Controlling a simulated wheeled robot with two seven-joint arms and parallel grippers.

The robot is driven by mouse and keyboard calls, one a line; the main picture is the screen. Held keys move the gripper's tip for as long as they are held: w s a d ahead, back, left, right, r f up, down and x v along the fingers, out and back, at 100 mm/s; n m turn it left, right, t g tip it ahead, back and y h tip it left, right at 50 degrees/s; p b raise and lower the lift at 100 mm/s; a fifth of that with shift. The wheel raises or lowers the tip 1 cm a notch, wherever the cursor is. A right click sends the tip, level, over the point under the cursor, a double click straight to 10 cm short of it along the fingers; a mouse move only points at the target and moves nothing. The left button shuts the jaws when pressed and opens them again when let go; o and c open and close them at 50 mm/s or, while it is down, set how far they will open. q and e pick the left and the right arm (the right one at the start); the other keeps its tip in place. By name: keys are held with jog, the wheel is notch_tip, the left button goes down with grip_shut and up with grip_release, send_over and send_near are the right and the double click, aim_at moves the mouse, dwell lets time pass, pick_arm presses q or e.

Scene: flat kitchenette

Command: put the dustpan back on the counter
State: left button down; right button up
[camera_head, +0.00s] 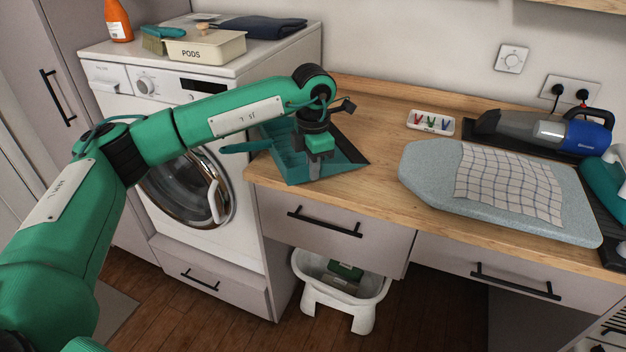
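The teal dustpan (347,158) lies at the left end of the wooden counter (390,172). Its handle (243,147) points left, past the counter's left edge, in front of the washing machine. My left gripper (314,190) points down over the dustpan's front part. Its fingers look close together and overlap the dustpan in the picture. I cannot tell whether they grip its edge or only stand in front of it. My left arm hides part of the pan's back. My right gripper is not in view.
A small tray with coloured pegs (431,122), a hand vacuum (545,130) and a tabletop ironing board (425,170) with a checked cloth (510,185) take up the counter's right. Bare wood lies between dustpan and board. A white stool-like tub (340,292) stands below.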

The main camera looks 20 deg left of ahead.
pick_arm(q)
notch_tip(320, 180, down, 4)
jog(key=shift+r, duration=0.2)
jog(key=shift+f, duration=0.25)
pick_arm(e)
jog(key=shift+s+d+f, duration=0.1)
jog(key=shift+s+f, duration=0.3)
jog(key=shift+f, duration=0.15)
pick_arm(q)
jog(key=c, duration=1.7)
grip_release()
jog(key=shift+f, duration=0.1)
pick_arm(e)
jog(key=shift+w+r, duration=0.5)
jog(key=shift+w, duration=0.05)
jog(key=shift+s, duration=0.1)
